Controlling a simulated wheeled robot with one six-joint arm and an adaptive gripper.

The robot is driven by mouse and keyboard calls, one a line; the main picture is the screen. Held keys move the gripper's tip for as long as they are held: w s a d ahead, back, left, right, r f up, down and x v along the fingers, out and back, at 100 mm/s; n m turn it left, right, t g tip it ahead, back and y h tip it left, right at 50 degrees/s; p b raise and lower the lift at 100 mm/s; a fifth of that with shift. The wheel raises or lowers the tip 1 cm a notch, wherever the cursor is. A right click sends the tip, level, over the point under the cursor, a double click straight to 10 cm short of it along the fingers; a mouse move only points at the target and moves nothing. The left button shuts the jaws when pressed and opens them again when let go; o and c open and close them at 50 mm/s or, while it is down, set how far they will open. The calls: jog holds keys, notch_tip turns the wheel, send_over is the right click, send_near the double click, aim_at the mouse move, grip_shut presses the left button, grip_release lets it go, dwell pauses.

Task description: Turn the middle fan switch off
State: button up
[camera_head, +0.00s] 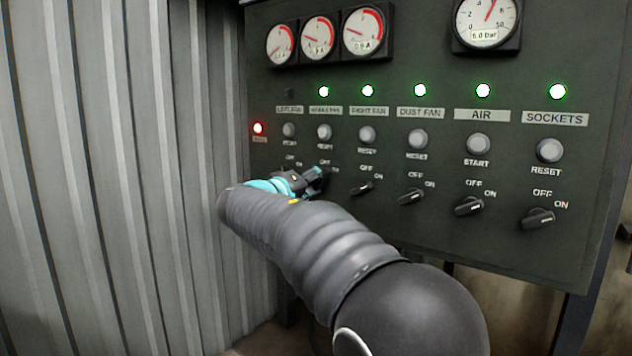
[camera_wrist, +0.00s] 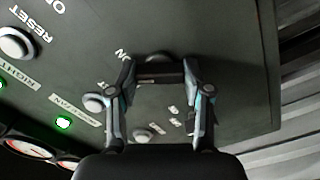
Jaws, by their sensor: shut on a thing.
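The middle fan label (camera_head: 325,110) has a lit green lamp (camera_head: 324,91) above it and a grey reset button (camera_head: 324,132) below. My gripper (camera_head: 314,178) is at the middle fan's switch position, mostly behind my arm in the head view. In the wrist view my gripper (camera_wrist: 160,75) has its two fingers on either side of a dark bar, which looks like the middle fan switch (camera_wrist: 160,73). The fingers are shut on it. Its exact pointing angle is hard to read. The middle fan's green lamp (camera_wrist: 63,122) also shows lit in the wrist view.
To the right are the right fan switch (camera_head: 362,187), dust fan switch (camera_head: 411,196), air switch (camera_head: 469,205) and sockets switch (camera_head: 538,218). The left fan label (camera_head: 289,109) has a dark lamp above. A red lamp (camera_head: 258,128) glows at left. A corrugated wall (camera_head: 110,180) stands left of the panel.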

jog(key=n+p, duration=0.2)
jog(key=n, duration=0.4)
dwell(0.6)
jog(key=o, duration=1.2)
jog(key=shift+c, duration=0.2)
jog(key=v, duration=1.2)
